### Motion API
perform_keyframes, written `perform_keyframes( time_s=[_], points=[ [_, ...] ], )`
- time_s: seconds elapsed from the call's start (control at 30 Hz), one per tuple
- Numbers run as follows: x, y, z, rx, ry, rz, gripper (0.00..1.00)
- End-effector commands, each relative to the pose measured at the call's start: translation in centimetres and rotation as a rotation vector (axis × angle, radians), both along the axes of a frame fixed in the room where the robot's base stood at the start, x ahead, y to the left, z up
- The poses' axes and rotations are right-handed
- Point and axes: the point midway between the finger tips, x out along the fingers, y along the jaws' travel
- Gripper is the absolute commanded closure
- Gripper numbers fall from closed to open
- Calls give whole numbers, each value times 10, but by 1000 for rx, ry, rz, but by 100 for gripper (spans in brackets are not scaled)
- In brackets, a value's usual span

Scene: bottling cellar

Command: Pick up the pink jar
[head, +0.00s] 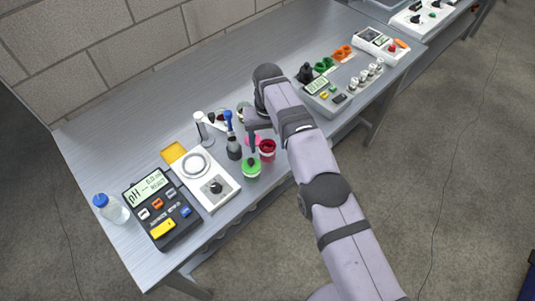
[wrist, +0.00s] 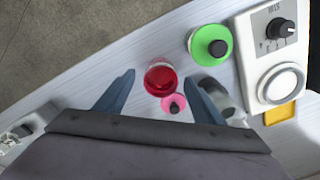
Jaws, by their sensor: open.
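The pink jar (wrist: 176,98) has a pink top with a dark knob. In the wrist view it sits between my open fingers, nearer the palm than the fingertips. My gripper (wrist: 160,80) points down over it and holds nothing. In the head view only a bit of pink (head: 254,140) shows beside my gripper, and my arm and fingers hide much of it. A red jar (wrist: 160,76) stands right beside the pink one, between my fingertips in the wrist view.
A green jar (head: 251,168) with a dark knob stands close to the red one. A dark bottle with a blue top (head: 228,120) stands left of my gripper. A white scale (head: 212,187) and a pH meter (head: 160,207) lie farther left. A grey instrument (head: 325,97) is at right.

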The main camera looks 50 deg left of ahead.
Motion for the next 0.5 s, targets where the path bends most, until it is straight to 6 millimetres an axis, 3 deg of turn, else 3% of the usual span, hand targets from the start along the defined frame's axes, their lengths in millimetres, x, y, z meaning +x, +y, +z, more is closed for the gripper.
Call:
perform_keyframes(
  time_s=[0.23,0.5],
  points=[
    [-2,0,-22,-1,1,0,37],
    [-1,1,-26,1,-1,0,37]
  ],
)
